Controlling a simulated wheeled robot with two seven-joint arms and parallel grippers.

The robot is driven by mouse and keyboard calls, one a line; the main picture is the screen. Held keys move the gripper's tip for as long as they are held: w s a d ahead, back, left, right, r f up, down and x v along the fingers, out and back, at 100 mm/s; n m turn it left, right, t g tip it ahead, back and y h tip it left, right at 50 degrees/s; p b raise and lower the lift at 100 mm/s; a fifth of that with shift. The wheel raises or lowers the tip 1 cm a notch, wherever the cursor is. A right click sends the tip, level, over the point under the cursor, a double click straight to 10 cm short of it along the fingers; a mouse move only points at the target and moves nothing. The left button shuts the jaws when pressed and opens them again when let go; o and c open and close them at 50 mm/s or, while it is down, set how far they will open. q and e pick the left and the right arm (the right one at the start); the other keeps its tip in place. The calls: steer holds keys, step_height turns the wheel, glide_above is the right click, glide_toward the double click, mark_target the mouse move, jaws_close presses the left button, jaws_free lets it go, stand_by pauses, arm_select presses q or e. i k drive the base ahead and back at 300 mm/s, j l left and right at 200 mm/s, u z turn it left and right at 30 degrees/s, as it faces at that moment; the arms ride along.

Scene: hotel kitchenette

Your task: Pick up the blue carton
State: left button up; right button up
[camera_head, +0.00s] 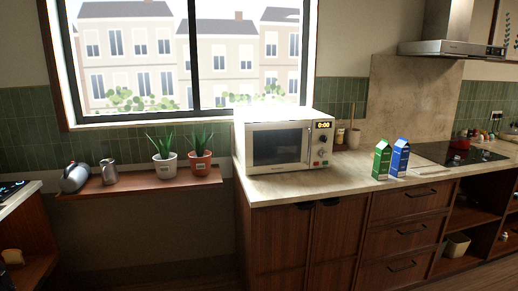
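The blue carton (400,158) stands upright on the countertop, right of the microwave. A green carton (381,160) stands upright close to its left side. Both have slanted tops and white lower parts. Neither of my grippers shows in the head view, and nothing is seen holding the blue carton.
The white microwave (277,144) stands on the counter (285,187), left of the cartons. A board (425,167) and dark cooktop (466,153) lie to the right, with a red pot (460,143). A shelf (140,186) at left bears two potted plants and metal jugs. Counter in front of the microwave is clear.

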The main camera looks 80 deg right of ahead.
mark_target(401, 150)
steer(key=z, duration=3.8)
steer(key=i+l, duration=0.25)
steer(key=i, duration=0.25)
